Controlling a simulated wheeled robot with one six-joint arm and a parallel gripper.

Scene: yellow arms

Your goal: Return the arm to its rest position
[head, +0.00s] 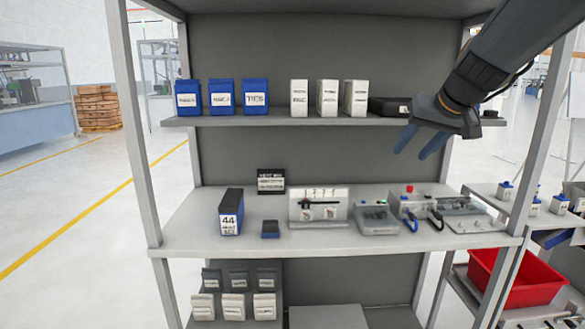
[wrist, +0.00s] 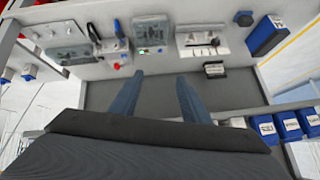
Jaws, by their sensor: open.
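My gripper (head: 421,140) hangs in front of the right part of the rack's upper shelf in the head view, at the end of my dark arm coming from the upper right. Its two blue fingers are spread apart with nothing between them. The wrist view shows the same open fingers (wrist: 161,95) over the grey back panel, with the picture turned upside down.
The upper shelf (head: 270,120) holds blue boxes (head: 221,97), white boxes (head: 327,98) and a black case (head: 388,107). The middle shelf (head: 185,235) holds a blue-black box (head: 231,212) and several devices. A red bin (head: 520,280) stands lower right.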

